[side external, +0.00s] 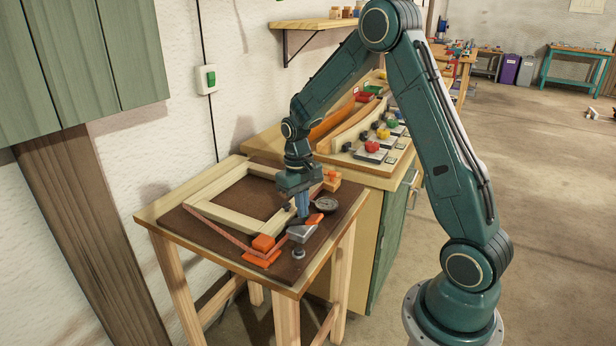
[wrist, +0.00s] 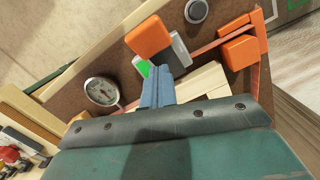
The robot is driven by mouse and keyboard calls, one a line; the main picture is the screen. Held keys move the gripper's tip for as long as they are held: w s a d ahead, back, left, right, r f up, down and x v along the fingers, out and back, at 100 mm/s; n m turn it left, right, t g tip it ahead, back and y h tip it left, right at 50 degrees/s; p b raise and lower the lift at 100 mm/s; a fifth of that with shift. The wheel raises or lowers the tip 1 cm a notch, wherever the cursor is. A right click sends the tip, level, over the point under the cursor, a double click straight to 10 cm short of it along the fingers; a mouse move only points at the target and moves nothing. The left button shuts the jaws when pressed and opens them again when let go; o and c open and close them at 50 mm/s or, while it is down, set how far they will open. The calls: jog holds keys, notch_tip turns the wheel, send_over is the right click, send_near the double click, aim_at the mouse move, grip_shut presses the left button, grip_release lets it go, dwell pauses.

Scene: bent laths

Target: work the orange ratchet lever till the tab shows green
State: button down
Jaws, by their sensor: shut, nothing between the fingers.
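The orange ratchet lever (side external: 315,219) sits on the grey ratchet body (side external: 301,233) at the board's front right. In the wrist view the lever (wrist: 148,38) lies just beyond my fingertips, beside the grey body (wrist: 180,50). A small bright green patch, seemingly the tab (wrist: 143,68), shows at the ratchet there. My gripper (side external: 303,212) points down beside the lever, its blue fingers together and empty. It also shows in the wrist view (wrist: 158,72). Whether the fingertips touch the ratchet I cannot tell.
A red strap (side external: 222,232) runs around a pale wooden frame (side external: 220,188), with orange corner blocks (side external: 263,243). A round dial (side external: 326,205) is close to my fingers. A dark knob (side external: 298,253) stands near the board's front edge. A cabinet with coloured parts adjoins behind.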

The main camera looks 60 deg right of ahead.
jog(key=shift+r, duration=0.1)
dwell(0.3)
notch_tip(320, 180, up, 14)
jog(key=w, duration=0.1)
jog(key=shift+w+d+f, duration=0.15)
jog(key=shift+d+f, duration=0.05)
jog(key=shift+d, duration=0.05)
dwell(0.3)
dwell(0.8)
jog(key=s+a+r+n+t, duration=0.2)
jog(key=s+a+r+t, duration=0.1)
jog(key=s+a+r, duration=0.55)
jog(key=s+a+f+n+t, duration=0.2)
jog(key=s+a, duration=0.3)
jog(key=s, duration=0.8)
jog(key=shift+s+a+t, duration=0.15)
jog(key=shift+a+t, duration=0.25)
jog(key=shift+t, duration=0.5)
